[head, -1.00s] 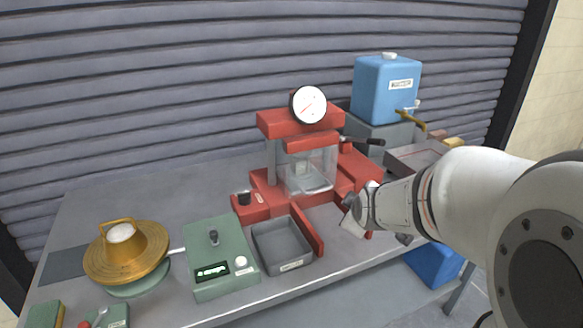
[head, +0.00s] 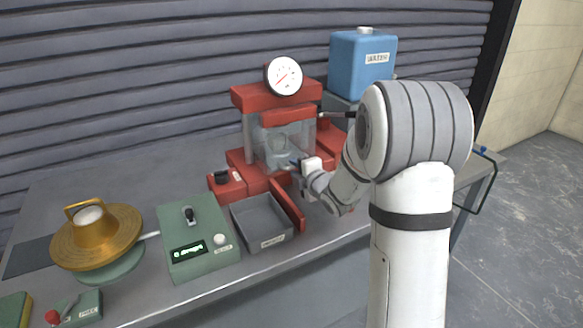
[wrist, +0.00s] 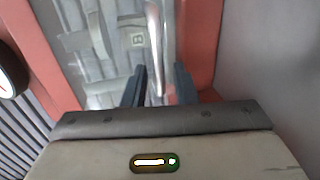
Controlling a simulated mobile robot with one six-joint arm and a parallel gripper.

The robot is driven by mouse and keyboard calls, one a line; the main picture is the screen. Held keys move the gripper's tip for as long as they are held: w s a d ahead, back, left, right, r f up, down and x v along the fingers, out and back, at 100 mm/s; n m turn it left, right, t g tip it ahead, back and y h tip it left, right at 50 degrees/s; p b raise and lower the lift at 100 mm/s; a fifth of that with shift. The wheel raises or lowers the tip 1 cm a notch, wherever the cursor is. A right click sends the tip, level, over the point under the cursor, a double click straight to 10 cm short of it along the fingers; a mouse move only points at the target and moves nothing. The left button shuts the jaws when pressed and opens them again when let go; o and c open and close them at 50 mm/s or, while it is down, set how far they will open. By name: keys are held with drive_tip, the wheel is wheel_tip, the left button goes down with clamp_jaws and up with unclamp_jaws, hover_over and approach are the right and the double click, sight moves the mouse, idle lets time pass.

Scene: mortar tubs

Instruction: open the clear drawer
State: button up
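A red press (head: 275,97) with a round dial gauge stands at the back middle of the bench. A pale upright bar handle (wrist: 154,45) runs along the panel's right side. My gripper (head: 296,164) is in front of the panel. In the wrist view its two dark fingers (wrist: 160,88) are apart, one on each side of the handle's lower part. I cannot tell whether the left finger touches it.
A grey tray (head: 262,222) and a red bar (head: 287,205) lie in front of the press. A green scale box (head: 196,240) and a brass flow table (head: 97,238) stand left. A blue tank (head: 362,65) stands behind my arm.

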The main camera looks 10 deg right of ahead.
drive_tip(key=shift+x, duration=0.8)
drive_tip(key=shift+c, duration=0.6)
clamp_jaws()
